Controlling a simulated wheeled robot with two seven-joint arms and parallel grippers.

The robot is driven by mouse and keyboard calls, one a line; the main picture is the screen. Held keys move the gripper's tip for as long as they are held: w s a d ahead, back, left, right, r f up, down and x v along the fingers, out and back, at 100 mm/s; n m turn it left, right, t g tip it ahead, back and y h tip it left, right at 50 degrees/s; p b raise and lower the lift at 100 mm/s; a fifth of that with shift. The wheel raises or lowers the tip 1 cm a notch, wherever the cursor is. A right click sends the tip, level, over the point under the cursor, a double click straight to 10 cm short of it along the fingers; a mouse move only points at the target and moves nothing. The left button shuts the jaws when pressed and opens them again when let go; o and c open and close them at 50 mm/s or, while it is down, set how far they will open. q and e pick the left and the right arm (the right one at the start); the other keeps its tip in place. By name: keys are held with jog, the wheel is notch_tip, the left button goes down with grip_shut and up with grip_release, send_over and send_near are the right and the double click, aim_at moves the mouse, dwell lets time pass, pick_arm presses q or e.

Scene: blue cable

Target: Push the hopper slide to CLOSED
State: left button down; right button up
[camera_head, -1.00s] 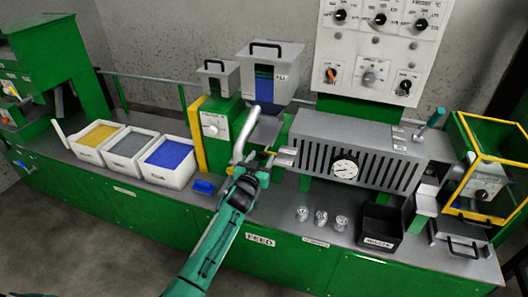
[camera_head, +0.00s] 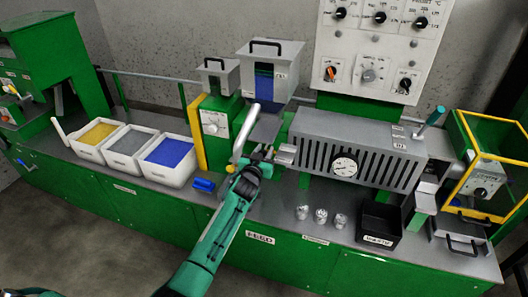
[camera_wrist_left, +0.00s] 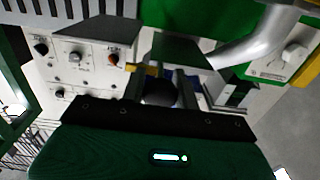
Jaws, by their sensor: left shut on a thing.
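The hopper (camera_head: 270,68) is a grey box with a blue front window and a black top handle, in the head view's upper middle. A dark grey chute (camera_head: 266,127) shows below it. My left gripper (camera_head: 262,156) is below this, just right of the curved silver pipe (camera_head: 241,142). In the left wrist view, a dark round knob (camera_wrist_left: 160,92) sits between its fingers, and the gripper is shut on it. I take it to be the slide's knob. The slide plate and any CLOSED mark cannot be made out.
The grey slotted barrel with a gauge (camera_head: 343,166) stands close right of the gripper. Several metal pieces and a black waste bin (camera_head: 367,237) stand right along the bench.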

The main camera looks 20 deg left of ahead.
aim_at(268, 143)
pick_arm(q)
jog(key=shift+w+f+b, duration=0.1)
jog(key=shift+w+b, duration=0.2)
jog(key=shift+b, duration=0.05)
jog(key=w+b, duration=0.3)
jog(key=w, duration=0.2)
jog(key=shift+d+f, duration=0.1)
jog(key=shift+w+b, duration=0.25)
jog(key=shift+b, duration=0.1)
jog(key=shift+r, duration=0.35)
jog(key=c, duration=1.4)
grip_release()
jog(key=o, duration=0.3)
jog(key=shift+w, duration=0.15)
jog(key=shift+o, duration=0.2)
jog(key=shift+w+f, duration=0.1)
jog(key=shift+f, duration=0.1)
